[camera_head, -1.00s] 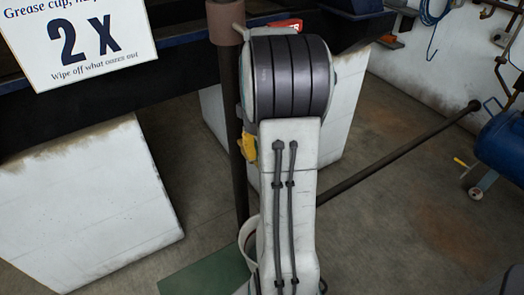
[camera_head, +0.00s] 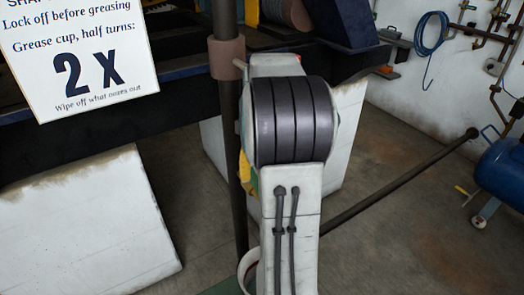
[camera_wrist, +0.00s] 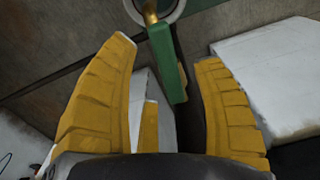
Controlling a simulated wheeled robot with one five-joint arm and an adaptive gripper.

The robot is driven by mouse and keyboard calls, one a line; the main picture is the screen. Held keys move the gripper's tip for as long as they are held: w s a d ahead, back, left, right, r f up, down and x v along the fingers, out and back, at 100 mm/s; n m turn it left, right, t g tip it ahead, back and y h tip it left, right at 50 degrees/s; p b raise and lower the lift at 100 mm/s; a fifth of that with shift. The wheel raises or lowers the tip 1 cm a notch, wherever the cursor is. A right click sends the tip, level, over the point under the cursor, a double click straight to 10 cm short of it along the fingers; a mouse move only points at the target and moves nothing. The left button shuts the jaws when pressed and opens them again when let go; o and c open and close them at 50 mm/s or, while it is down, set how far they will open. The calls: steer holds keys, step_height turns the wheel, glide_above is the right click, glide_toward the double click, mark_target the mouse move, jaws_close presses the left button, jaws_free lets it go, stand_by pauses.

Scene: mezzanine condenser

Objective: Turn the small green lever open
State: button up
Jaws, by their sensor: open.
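The small green lever (camera_wrist: 167,62) shows in the wrist view at top centre. It hangs down the picture from a brass stem (camera_wrist: 150,12) beside a round pale ring (camera_wrist: 172,10). My gripper (camera_wrist: 166,51) is open, with its yellow fingers spread to the left and right of the lever. The lever lies between the fingers in the picture, with gaps on both sides and no visible contact. Its depth relative to the fingertips is hard to tell. In the head view my arm covers the middle, and I cannot make out the lever there.
A dark upright pipe (camera_head: 236,200) stands beside my arm, with a pale bucket (camera_head: 248,270) at its foot. White blocks (camera_head: 85,225) stand at left. A sign (camera_head: 82,55) hangs upper left. A long bar (camera_head: 400,180) slants toward a blue tank (camera_head: 505,150) at right.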

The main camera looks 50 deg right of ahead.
step_height(320, 180, up, 7)
steer(key=shift+r, duration=0.15)
stand_by(0.9)
